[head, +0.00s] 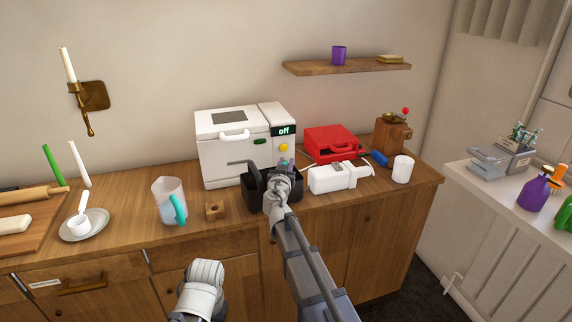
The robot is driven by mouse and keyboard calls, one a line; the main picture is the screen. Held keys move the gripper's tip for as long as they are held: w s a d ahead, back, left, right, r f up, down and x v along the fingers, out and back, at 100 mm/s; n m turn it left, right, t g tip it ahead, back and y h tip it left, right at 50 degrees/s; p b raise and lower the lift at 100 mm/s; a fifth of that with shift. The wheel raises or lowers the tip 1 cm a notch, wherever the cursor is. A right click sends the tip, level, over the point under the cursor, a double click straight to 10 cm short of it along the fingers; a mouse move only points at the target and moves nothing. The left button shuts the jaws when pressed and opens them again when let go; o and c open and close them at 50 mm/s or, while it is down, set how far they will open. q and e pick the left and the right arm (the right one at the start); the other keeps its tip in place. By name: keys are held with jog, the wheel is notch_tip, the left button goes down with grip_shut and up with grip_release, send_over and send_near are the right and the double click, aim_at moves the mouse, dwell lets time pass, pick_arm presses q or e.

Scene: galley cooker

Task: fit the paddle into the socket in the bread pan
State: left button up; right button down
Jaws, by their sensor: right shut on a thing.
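The black bread pan (254,197) stands on the wooden counter in front of the white bread machine (232,150). A thin dark handle sticks out from its upper left. My right gripper (282,172) is at the right part of the pan, low over its opening, seen from behind. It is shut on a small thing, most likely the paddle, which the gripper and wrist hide. The socket inside the pan is hidden too, so I cannot tell whether the paddle touches it. My left gripper is not in view; only a white part of my left arm shows at the bottom.
A white cup (403,169) is further right.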

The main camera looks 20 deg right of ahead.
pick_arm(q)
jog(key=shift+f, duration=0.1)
pick_arm(e)
jog(key=c, duration=0.6)
grip_release()
jog(key=shift+f, duration=0.1)
jog(key=v, duration=0.7)
jog(key=shift+s+a, duration=0.1)
jog(key=shift+s, duration=0.25)
jog(key=shift+s, duration=0.1)
